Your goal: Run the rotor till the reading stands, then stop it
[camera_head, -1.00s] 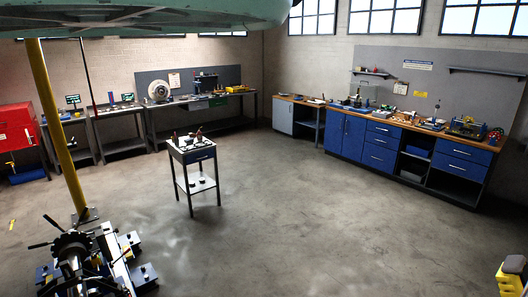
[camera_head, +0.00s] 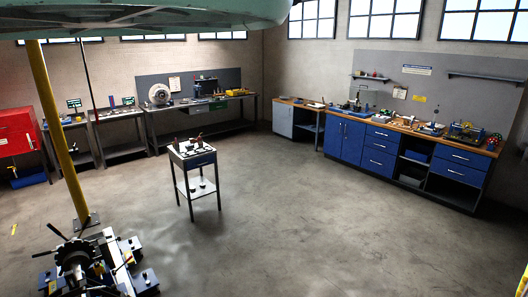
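A pale round disc (camera_head: 160,94) stands upright on the long bench at the back left; it may be the rotor, but it is too small to tell whether it turns. Small screens with green showing, one on the left (camera_head: 74,104) and one closer to the disc (camera_head: 128,101), stand on the benches to its left; their readings are too small to make out. A dark machine with a toothed round part (camera_head: 75,256) and blue blocks is at the lower left, cut by the frame edge. My gripper is not in view.
A small cart (camera_head: 203,161) stands mid-floor with small items on top. A yellow post (camera_head: 62,135) rises at the left, near a red cabinet (camera_head: 16,134). A blue-fronted workbench (camera_head: 343,140) lines the right wall. The floor (camera_head: 330,220) between is clear.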

